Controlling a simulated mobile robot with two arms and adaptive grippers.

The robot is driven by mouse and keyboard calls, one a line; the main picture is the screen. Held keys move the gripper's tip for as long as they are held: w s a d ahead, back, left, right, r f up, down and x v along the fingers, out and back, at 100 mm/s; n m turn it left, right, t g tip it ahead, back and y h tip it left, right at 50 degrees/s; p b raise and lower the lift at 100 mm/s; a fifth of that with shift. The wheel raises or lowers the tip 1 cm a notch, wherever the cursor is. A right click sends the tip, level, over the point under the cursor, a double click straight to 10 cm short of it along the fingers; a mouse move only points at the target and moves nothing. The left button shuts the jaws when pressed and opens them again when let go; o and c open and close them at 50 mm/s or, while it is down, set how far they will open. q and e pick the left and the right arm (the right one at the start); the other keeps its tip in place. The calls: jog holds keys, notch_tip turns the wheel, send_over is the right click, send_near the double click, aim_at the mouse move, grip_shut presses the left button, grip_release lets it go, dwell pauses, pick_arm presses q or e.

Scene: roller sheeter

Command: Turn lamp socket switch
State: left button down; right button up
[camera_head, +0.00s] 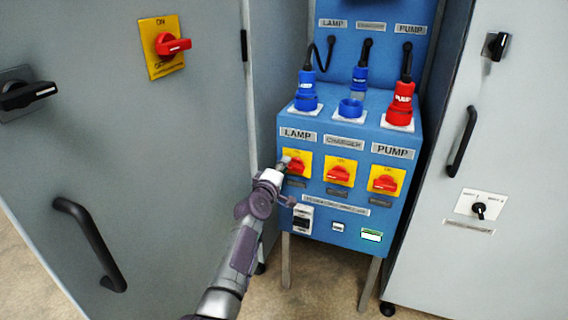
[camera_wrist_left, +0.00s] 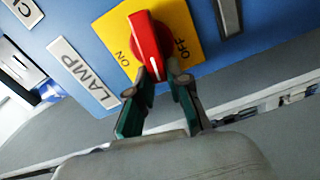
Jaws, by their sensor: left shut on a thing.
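The lamp switch is a red knob (camera_head: 296,166) on a yellow plate, under the LAMP label (camera_head: 298,135) on the blue socket box (camera_head: 345,222). My left gripper (camera_head: 281,168) is at the left side of this knob in the head view. In the left wrist view the red knob (camera_wrist_left: 150,42) stands on its yellow plate between the words ON and OFF. The fingers of my left gripper (camera_wrist_left: 156,78) are closed on the knob's near end. My right gripper is not in view.
The charger switch (camera_head: 339,175) and pump switch (camera_head: 385,183) sit just right of the lamp switch. Blue and red plugs stand on the sloped top. A grey cabinet (camera_head: 215,110) is close on the left, another (camera_head: 520,130) on the right.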

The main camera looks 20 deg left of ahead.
pick_arm(q)
jog(key=shift+n, duration=1.1)
jog(key=shift+w, duration=0.1)
jog(key=c, duration=1.1)
grip_release()
jog(key=shift+d, duration=0.1)
jog(key=shift+c, duration=0.2)
jog(key=shift+o, duration=0.2)
jog(key=shift+f, duration=0.2)
jog(key=s, duration=1.2)
jog(key=shift+a, duration=0.2)
